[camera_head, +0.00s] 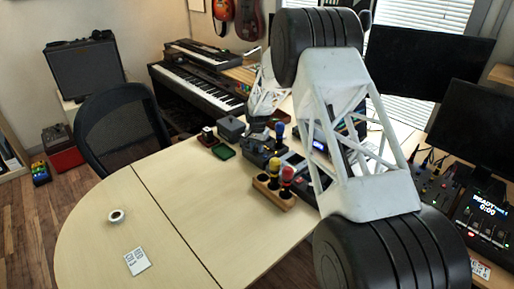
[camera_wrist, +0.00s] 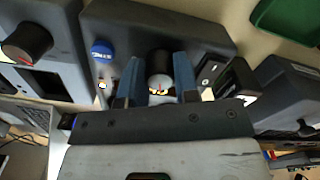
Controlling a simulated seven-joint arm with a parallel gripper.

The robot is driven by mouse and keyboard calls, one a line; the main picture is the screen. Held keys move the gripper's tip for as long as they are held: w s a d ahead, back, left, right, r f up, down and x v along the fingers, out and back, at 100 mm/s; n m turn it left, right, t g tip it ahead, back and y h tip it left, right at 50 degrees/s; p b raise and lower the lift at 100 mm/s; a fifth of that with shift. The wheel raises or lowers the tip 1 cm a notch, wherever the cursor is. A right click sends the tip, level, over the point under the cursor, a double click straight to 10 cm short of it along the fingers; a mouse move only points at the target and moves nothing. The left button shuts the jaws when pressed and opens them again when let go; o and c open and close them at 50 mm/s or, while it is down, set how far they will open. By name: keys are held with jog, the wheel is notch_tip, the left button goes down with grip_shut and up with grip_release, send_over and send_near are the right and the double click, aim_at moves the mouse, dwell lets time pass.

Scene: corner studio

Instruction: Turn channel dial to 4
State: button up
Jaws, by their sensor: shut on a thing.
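Small pale and orange marks show at the dial's base between the fingers. The number it points to cannot be read. The same box has a blue knob (camera_wrist: 102,50) at left and a dark rocker switch (camera_wrist: 207,70) at right. In the head view my arm covers much of the desk, and I cannot make out the gripper or dial clearly.
Another box with a black knob (camera_wrist: 27,42) stands close at left, and a grey device (camera_wrist: 290,95) at right. A green tray (camera_wrist: 285,18) lies at upper right. In the head view, a wooden holder (camera_head: 274,195) stands on the desk (camera_head: 190,195), whose left part is mostly clear.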

aim_at(257, 146)
jog(key=m, duration=0.5)
jog(key=shift+m, duration=0.3)
jog(key=m, duration=0.5)
jog(key=shift+m, duration=0.3)
jog(key=o, duration=0.9)
jog(key=shift+o, duration=0.2)
jog(key=shift+r, duration=0.1)
jog(key=shift+r, duration=3.85)
